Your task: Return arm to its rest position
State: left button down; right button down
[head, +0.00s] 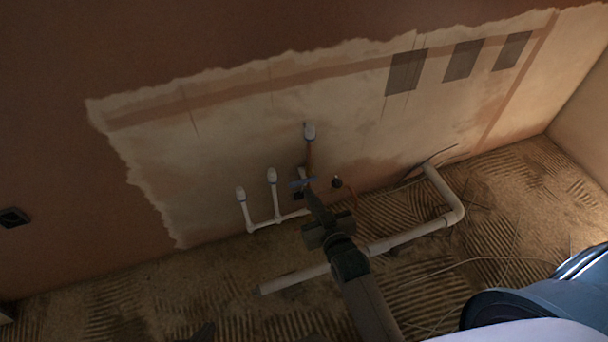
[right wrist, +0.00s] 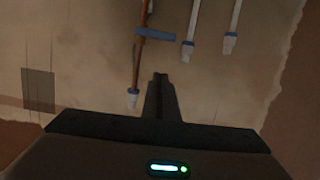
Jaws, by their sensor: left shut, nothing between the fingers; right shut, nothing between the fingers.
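My right gripper (head: 312,192) reaches from the bottom middle of the head view toward the pipes at the wall. It is shut and empty. In the right wrist view its closed fingers (right wrist: 160,82) point at the wall, beside a copper pipe (right wrist: 138,62) with a blue handle (right wrist: 156,36); I cannot tell how much gap there is. In the head view the fingertips overlap the pipe's lower end, near the blue handle (head: 303,182). A dark tip at the bottom edge, left of centre, seems to be my left gripper (head: 204,333); most of it is cut off, and nothing shows in it.
White capped pipes (head: 273,190) stand at the wall. A thick white pipe (head: 410,237) runs along the ridged floor, partly behind my right arm. Loose cable (head: 480,260) lies to the right. A large blue rounded object (head: 545,295) fills the lower right corner. The floor at left looks clear.

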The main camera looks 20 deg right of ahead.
jog(key=shift+s, duration=0.1)
